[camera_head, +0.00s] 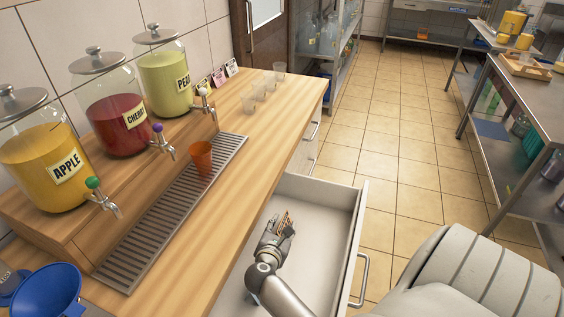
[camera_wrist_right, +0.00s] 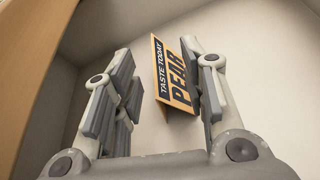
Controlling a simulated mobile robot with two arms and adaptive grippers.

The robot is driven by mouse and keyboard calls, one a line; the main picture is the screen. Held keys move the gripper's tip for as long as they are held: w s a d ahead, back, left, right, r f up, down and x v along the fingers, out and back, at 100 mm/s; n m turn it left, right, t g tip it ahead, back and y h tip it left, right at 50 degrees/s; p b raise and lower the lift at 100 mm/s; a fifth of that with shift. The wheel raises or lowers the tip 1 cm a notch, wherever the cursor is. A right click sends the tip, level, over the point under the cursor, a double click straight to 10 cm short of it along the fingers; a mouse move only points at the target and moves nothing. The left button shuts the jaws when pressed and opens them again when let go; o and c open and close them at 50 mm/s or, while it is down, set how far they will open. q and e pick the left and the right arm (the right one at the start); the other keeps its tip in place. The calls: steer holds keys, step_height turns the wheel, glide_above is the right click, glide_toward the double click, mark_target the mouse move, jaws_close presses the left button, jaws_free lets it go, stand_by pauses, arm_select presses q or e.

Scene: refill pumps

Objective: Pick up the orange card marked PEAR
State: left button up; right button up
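The orange card marked PEAR (camera_wrist_right: 172,75), with "TASTE TODAY" on its dark band, stands folded in the open drawer (camera_head: 318,190). My right gripper (camera_head: 284,226) reaches down into this drawer. In the right wrist view, its fingers (camera_wrist_right: 155,68) are spread apart. The card shows between them, nearer the right finger, with a clear gap to the left finger. The right finger overlaps the card's edge in the picture; I cannot tell whether they touch. In the head view the gripper mostly hides the card. My left gripper is not in view.
The drawer walls surround my right gripper. On the counter (camera_head: 240,120) stand the APPLE (camera_head: 45,160), CHERRY (camera_head: 115,118) and PEAR (camera_head: 165,80) jars, an orange cup (camera_head: 201,158) on the drip grate (camera_head: 160,225), several clear cups, small cards and a blue funnel (camera_head: 45,292).

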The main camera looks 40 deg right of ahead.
mark_target(285, 218)
steer(key=shift+p+x, duration=0.6)
steer(key=shift+x, duration=2.15)
steer(key=shift+a, duration=0.1)
steer(key=c, duration=0.6)
